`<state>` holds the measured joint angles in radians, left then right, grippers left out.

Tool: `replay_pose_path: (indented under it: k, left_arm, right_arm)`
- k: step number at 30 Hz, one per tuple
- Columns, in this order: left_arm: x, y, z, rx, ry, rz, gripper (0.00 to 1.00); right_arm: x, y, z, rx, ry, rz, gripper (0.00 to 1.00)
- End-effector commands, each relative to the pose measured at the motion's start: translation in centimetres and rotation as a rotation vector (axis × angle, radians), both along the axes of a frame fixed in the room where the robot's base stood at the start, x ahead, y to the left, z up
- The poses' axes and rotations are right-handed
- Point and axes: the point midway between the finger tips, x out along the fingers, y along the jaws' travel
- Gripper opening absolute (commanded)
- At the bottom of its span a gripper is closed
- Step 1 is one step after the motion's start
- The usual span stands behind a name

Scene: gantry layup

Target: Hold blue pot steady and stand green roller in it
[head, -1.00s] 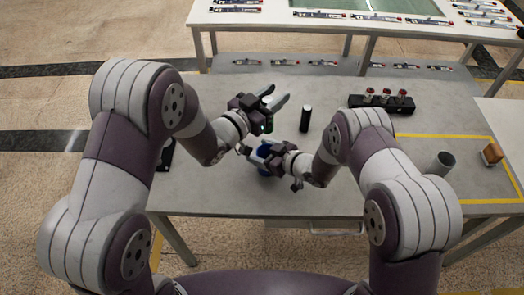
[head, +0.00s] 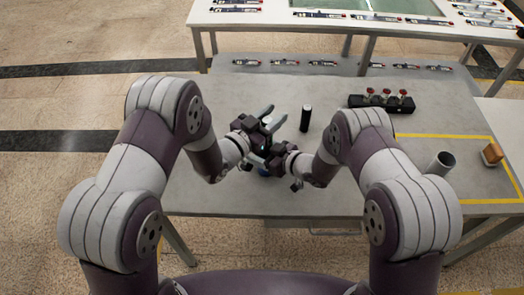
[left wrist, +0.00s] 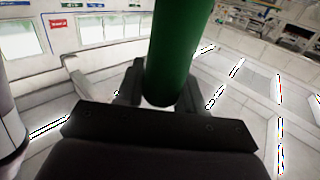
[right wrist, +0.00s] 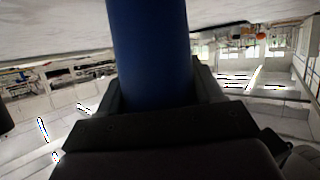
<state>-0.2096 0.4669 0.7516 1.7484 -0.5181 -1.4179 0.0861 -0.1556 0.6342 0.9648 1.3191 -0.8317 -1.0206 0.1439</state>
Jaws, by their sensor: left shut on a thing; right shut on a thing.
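The green roller (left wrist: 180,45) fills the upper middle of the left wrist view, between the fingers of my left gripper (head: 271,119), which is shut on it. In the head view the roller is mostly hidden by that gripper. The blue pot (right wrist: 150,50) stands between the fingers of my right gripper (head: 272,160), which is shut on it. In the head view only a small blue part of the pot (head: 263,172) shows below the grippers. My left gripper is right above and close to the pot. Whether the roller's lower end is inside the pot is hidden.
A black cylinder (head: 306,118) stands just right of the grippers on the grey table (head: 235,195). Several small parts lie along the back edge.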

Motion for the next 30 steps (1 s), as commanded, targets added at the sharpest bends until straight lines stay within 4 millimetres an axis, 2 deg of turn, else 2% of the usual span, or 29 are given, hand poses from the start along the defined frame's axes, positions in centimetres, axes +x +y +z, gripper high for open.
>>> replay_pose_path:
  k: [12,22,23,25,30]
  left_arm:
    - [0.0,0.0,-2.8,0.001,0.001,0.000,0.00]
    - [0.0,0.0,-3.1,0.000,-0.001,0.000,0.00]
    - [0.0,0.0,-3.1,0.000,-0.001,0.000,0.44]
    - [0.0,0.0,-3.1,-0.001,-0.001,0.000,0.67]
    - [0.0,0.0,-3.1,0.000,0.000,0.000,0.67]
  right_arm:
    - [0.0,0.0,0.0,0.000,0.000,0.000,0.36]
    - [0.0,0.0,0.0,0.000,0.000,0.000,0.36]
    - [0.0,0.0,0.0,0.000,0.000,0.000,0.36]
    - [0.0,0.0,0.0,0.000,0.000,0.000,0.36]
    - [0.0,0.0,0.0,0.000,0.000,0.000,0.36]
